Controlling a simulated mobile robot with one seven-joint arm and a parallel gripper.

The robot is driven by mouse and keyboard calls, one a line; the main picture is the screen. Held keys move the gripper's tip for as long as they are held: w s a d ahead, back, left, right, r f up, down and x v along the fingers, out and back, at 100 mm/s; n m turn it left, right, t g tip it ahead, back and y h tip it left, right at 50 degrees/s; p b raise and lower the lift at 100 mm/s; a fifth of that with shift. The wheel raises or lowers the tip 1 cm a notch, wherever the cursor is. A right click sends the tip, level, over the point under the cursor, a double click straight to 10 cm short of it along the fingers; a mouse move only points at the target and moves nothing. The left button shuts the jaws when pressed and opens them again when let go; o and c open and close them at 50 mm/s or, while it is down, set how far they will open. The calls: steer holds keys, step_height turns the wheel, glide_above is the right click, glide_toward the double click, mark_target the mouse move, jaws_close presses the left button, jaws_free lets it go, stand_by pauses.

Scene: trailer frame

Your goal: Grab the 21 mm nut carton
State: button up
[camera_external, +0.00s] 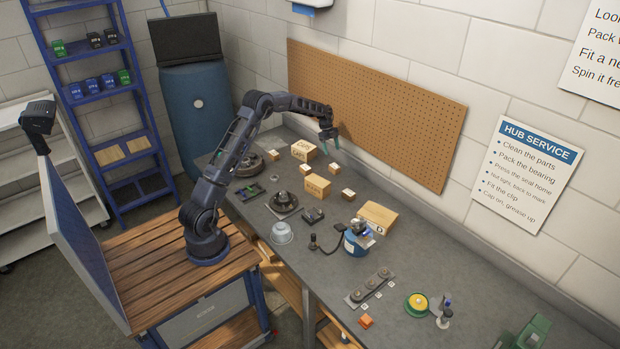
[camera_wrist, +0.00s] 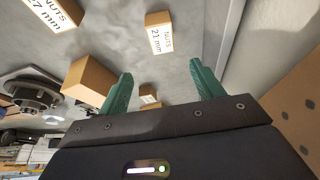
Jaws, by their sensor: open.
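The 21 mm nut carton (camera_wrist: 158,36) is a small tan box with a white label reading "NUTS 21 mm". It lies on the grey bench, beyond the gap between my fingertips in the wrist view. My gripper (camera_wrist: 158,72) is open with green fingers, empty and apart from the carton. In the external view my gripper (camera_external: 329,140) is held above the back of the bench near the pegboard. Several small cartons stand below it there, and I cannot tell which is the 21 mm one.
A "27 mm" nut carton (camera_wrist: 52,12) and a plain-sided brown box (camera_wrist: 88,82) are to the left in the wrist view. The pegboard (camera_external: 375,105) and wall bound the bench's back. Hub parts (camera_external: 285,203) and larger cartons (camera_external: 378,217) crowd the bench.

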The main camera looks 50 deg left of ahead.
mark_target(335, 166)
steer(key=x, duration=0.8)
steer(key=a+x, duration=0.1)
steer(key=x, duration=0.3)
steer(key=shift+w+f, duration=0.25)
steer(key=shift+f, duration=0.05)
steer(key=c, duration=1.2)
steer(key=shift+r, duration=0.2)
